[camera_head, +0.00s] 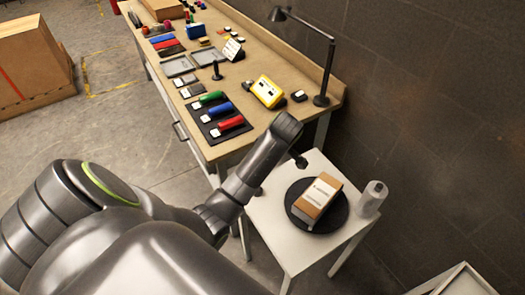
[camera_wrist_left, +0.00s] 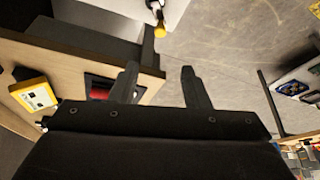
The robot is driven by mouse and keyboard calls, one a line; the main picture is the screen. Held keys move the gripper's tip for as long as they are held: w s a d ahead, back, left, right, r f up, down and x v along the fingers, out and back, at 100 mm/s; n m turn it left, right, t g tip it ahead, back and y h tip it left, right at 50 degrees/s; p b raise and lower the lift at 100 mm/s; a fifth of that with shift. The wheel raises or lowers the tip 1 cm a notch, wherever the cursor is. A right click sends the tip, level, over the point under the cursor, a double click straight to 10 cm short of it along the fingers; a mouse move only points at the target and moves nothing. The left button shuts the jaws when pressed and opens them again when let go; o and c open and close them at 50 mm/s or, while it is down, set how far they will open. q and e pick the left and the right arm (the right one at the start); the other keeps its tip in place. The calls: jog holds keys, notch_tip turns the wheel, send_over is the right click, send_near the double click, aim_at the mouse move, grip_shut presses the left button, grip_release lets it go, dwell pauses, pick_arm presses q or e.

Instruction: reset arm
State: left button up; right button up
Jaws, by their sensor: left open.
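My left arm (camera_head: 245,180) comes in from the lower left in the head view and reaches over the gap between the workbench and the small white table. Its fingers are hard to make out there. In the left wrist view my left gripper (camera_wrist_left: 159,76) is open, its two dark fingers apart with nothing between them. Part of the workbench and the floor show beyond the fingers. My right arm and gripper are not in view.
The workbench (camera_head: 268,68) holds a black mat with green, blue and red handled tools (camera_head: 221,109), a yellow device (camera_head: 267,91) and a lamp (camera_head: 327,55). A white table (camera_head: 275,228) carries a box (camera_head: 317,198) on a black disc and a bottle (camera_head: 371,198).

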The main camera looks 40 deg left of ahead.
pick_arm(q)
jog(key=shift+d+r, duration=0.1)
jog(key=shift+r, duration=0.2)
dwell(0.4)
